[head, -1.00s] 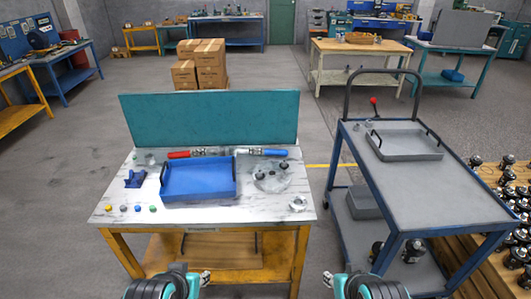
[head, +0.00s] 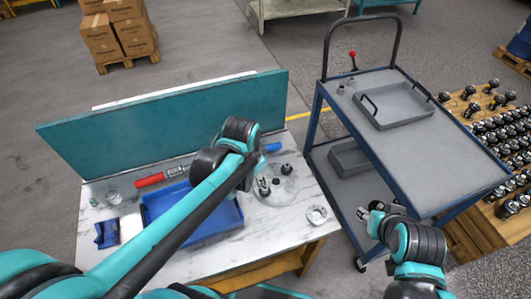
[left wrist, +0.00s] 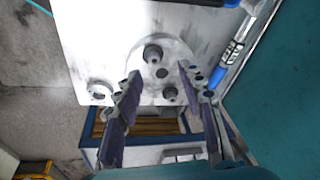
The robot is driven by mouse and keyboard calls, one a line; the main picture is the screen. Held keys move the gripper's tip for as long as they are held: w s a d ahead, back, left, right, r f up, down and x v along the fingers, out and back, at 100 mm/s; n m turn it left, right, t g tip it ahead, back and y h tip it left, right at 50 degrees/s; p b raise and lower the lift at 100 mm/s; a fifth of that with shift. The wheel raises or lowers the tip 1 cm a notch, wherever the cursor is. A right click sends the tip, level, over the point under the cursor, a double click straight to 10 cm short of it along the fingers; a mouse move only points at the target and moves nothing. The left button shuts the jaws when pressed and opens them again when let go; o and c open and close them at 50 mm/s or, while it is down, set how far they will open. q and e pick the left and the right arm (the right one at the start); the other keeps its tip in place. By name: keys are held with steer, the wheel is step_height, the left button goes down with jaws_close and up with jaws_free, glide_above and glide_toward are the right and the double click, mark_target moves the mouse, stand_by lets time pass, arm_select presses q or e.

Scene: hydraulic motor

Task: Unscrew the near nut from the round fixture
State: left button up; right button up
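The round fixture (head: 292,192) is a grey disc lying on the right part of the marbled workbench. It carries two dark upright nuts and a darker centre. The far nut (head: 287,171) shows in the head view. In the left wrist view the near nut (left wrist: 153,53) stands on the fixture (left wrist: 181,58), with the far nut (left wrist: 170,94) lower down. My left gripper (left wrist: 163,76) is open and empty above the fixture, its fingers spread apart; the arm partly hides it in the head view. My right gripper (head: 369,213) hangs by the cart; its finger opening is unclear.
A blue tray (head: 228,216) lies partly under my left arm. A red-handled tool (head: 150,181) lies before the teal panel (head: 160,122). A white ring-shaped part (head: 317,214) is near the bench's right edge. The cart (head: 440,165) with a grey tray stands at right.

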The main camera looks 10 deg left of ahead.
mark_target(265, 188)
step_height(265, 188, up, 5)
steer(key=p, duration=0.4)
arm_select(q)
steer(key=w+f+m+g+b, duration=0.1)
steer(key=f+b, duration=0.1)
steer(key=f, duration=0.1)
steer(key=w+d+f+m+b, duration=0.1)
steer(key=f+b, duration=0.2)
steer(key=w+d+f+m+g+b, duration=0.1)
steer(key=f+m+b, duration=0.1)
steer(key=f, duration=0.2)
steer(key=shift+w+d+g, duration=0.1)
steer(key=shift+d+g, duration=0.05)
steer(key=shift+g, duration=0.15)
arm_select(e)
step_height(265, 188, down, 7)
steer(key=shift+s+d, duration=0.15)
arm_select(q)
jaws_close()
steer(key=n, duration=0.5)
steer(key=shift+b, duration=0.35)
steer(key=shift+n, duration=0.3)
arm_select(e)
steer(key=shift+f, duration=0.15)
